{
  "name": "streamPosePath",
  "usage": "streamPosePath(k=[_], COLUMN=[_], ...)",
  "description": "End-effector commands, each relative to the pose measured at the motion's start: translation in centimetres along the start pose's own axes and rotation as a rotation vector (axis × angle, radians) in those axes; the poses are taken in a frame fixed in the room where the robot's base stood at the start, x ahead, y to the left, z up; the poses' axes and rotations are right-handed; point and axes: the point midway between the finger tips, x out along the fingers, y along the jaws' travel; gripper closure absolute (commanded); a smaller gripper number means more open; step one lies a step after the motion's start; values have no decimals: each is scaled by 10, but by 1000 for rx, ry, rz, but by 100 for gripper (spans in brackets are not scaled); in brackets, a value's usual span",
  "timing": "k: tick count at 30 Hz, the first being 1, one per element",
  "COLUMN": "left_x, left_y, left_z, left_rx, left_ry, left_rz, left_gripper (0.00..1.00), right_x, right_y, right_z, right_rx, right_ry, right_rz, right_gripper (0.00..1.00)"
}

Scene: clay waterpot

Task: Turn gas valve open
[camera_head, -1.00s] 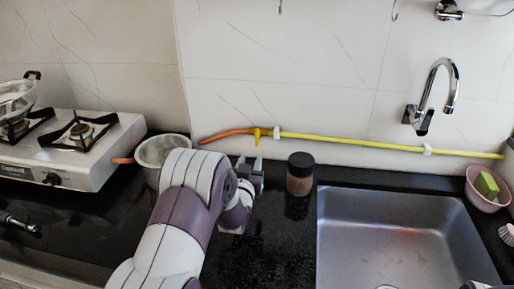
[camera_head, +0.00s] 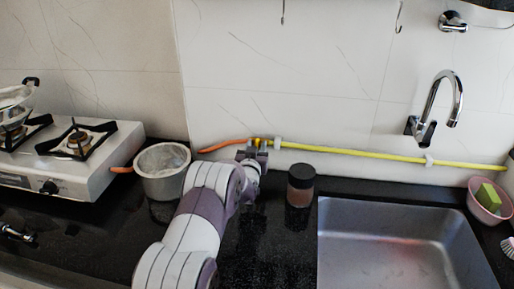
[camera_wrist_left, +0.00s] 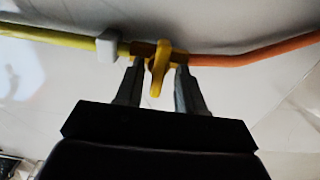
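The gas valve (camera_head: 257,142) is a small yellow fitting with a handle, on the wall pipe between the orange hose and the yellow pipe. In the left wrist view the yellow valve handle (camera_wrist_left: 158,70) hangs down between my two fingers. My left gripper (camera_head: 254,151) is at the valve and partly covers it. In the left wrist view the left gripper (camera_wrist_left: 159,84) is open, with one finger on each side of the handle and a gap on both sides. My right gripper is not in view.
A gas stove (camera_head: 70,165) and a grey pot (camera_head: 162,175) are at the left. A dark-lidded jar (camera_head: 301,188) stands right of my gripper. A sink (camera_head: 400,240) with a faucet (camera_head: 440,100) is at the right. The yellow pipe (camera_head: 370,154) runs along the wall.

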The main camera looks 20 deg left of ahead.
Motion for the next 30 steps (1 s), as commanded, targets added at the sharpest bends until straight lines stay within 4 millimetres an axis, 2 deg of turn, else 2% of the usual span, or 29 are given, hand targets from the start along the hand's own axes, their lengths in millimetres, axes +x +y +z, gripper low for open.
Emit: streamPosePath(k=[1,2,3,5,19,30], left_x=[-1,-2,-3,-3,-4,-5], left_y=[1,1,1,1,1,-3], left_z=[-2,-2,-2,-3,-2,2], left_rx=[0,0,0,1,-49,-326], left_ry=[2,2,3,3,6,5], left_rz=[1,1,1,1,3,3], left_gripper=[62,68,81,100,100,100], right_x=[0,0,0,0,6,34], right_y=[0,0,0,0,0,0], right_z=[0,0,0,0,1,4], right_rx=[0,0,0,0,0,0], right_ry=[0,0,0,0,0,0], right_rz=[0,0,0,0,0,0], right_gripper=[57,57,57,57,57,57])
